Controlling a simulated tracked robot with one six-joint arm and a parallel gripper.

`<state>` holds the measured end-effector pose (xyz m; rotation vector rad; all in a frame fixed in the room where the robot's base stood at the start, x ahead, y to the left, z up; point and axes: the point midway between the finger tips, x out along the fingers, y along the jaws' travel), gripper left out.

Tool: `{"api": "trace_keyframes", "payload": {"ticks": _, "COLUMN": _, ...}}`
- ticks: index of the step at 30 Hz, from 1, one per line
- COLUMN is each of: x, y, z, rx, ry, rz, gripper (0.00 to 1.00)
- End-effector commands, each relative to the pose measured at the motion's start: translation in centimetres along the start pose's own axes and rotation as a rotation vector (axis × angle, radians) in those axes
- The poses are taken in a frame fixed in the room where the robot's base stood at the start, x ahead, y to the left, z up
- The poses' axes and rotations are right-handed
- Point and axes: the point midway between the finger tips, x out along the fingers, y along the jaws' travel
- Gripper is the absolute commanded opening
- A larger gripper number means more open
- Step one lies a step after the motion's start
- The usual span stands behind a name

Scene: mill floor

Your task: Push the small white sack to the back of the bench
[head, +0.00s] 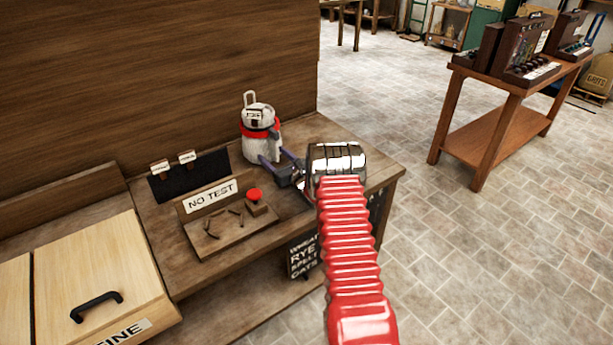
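The small white sack (262,147) stands upright on the wooden bench (160,220), close to the brown back panel. A red band runs around it. A pale top with a small label and a wire-like handle shows above the band; I cannot tell if this is part of the sack or a separate thing. My gripper (273,156) is at the sack's lower right side, with its two dark purple fingers spread apart and pointing at it. The fingertips are at or very near the sack; I cannot tell if they touch. Nothing shows between them.
A pale lidded bin (90,275) is at lower left. The bench's right end is mostly clear.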

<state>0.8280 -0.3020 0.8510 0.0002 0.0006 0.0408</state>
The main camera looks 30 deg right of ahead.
Motion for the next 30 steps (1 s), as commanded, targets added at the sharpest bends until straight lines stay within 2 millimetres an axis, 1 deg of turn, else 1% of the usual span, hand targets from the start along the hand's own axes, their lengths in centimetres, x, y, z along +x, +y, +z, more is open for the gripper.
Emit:
{"api": "trace_keyframes", "payload": {"ticks": 9, "x": 0.9, "y": 0.1, "z": 0.0, "rx": -0.001, "ry": -0.001, "rz": 0.001, "gripper": 0.62}}
{"api": "trace_keyframes", "payload": {"ticks": 15, "x": 1.2, "y": 0.1, "z": -0.1, "rx": 0.000, "ry": 0.001, "rz": 0.001, "gripper": 0.62}}
{"api": "trace_keyframes", "payload": {"ticks": 24, "x": 1.1, "y": 0.1, "z": 0.0, "rx": 0.000, "ry": 0.001, "rz": 0.001, "gripper": 0.62}}
{"api": "trace_keyframes", "payload": {"ticks": 30, "x": 0.2, "y": 0.0, "z": 0.0, "rx": 0.000, "ry": 0.001, "rz": 0.000, "gripper": 0.62}}
